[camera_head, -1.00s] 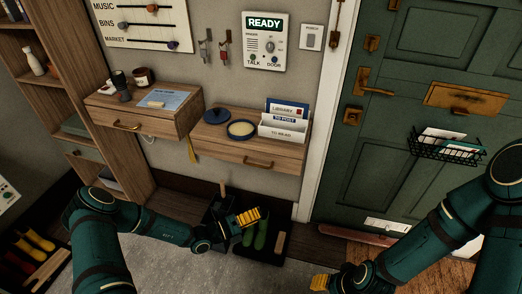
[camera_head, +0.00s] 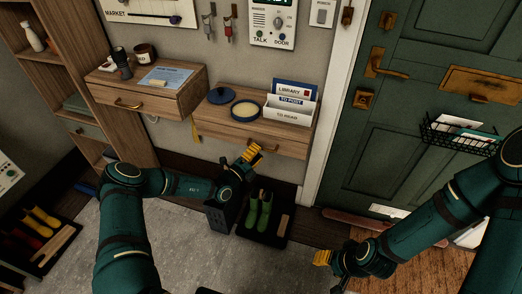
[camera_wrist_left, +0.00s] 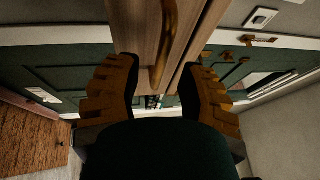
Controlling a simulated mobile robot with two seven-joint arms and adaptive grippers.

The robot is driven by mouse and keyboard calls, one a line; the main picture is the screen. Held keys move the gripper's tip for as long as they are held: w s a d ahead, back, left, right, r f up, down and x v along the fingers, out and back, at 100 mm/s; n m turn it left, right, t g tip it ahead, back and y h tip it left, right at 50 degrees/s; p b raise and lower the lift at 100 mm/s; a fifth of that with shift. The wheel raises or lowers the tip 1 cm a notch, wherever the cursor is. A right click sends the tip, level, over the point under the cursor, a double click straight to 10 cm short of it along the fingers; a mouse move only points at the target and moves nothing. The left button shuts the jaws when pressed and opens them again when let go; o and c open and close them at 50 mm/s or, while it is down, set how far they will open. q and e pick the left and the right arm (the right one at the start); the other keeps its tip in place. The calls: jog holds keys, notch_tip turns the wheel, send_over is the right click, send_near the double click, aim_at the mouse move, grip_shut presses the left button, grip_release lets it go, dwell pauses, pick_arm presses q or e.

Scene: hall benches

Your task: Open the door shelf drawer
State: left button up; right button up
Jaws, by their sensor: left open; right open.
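The door shelf drawer (camera_head: 287,147) is the wooden front of the wall shelf beside the green door, and it looks closed. Its brass handle shows in the left wrist view (camera_wrist_left: 164,45), upright in the picture between the fingers; in the head view it is largely hidden by my gripper. My left gripper (camera_head: 250,155) is open just in front of the drawer front, with yellow fingers (camera_wrist_left: 158,95) on either side of the handle and apart from it. My right gripper (camera_head: 322,258) is open and empty, low in front of the door.
On the door shelf stand a round tin (camera_head: 246,109), its blue lid (camera_head: 221,95) and a letter rack (camera_head: 289,108). A second drawer shelf (camera_head: 155,103) is to the left. Green boots (camera_head: 259,213) stand on a dark tray below. The green door (camera_head: 385,150) is at right.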

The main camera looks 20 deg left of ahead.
pick_arm(q)
jog(key=shift+x, duration=1.2)
jog(key=shift+c, duration=0.4)
grip_shut()
jog(key=s+p, duration=0.6)
jog(key=s, duration=0.7)
jog(key=shift+s+a+p, duration=0.2)
jog(key=shift+s+p, duration=0.15)
jog(key=shift+p, duration=0.05)
jog(key=shift+o, duration=0.4)
grip_release()
